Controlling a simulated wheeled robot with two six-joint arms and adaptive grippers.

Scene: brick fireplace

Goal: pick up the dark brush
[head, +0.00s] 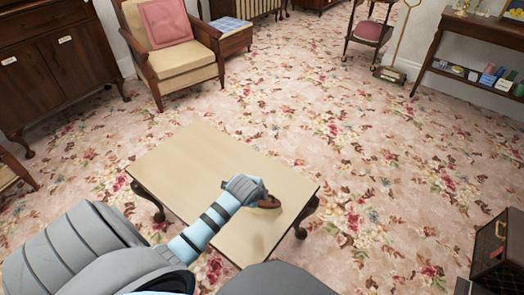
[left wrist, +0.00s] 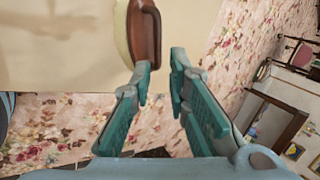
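The dark brush (head: 270,202) is reddish brown and lies on the small table (head: 190,160) near its right end. In the left wrist view the brush (left wrist: 148,32) shows at the top, with a handle and a pale edge on its left side. My left gripper (head: 247,187) is over the table beside the brush and partly hides it. In the left wrist view the left gripper (left wrist: 160,66) has its fingers apart with nothing between them. Its left fingertip is close to the brush's near end; I cannot tell whether they touch. My right gripper is not in view.
The table top is otherwise bare. An armchair (head: 175,50) with a pink cushion and a dark cabinet (head: 55,65) stand behind it. A side table with several small items (head: 480,70) is at the right. A dark box (head: 498,245) stands at the lower right. Flowered carpet is clear around the table.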

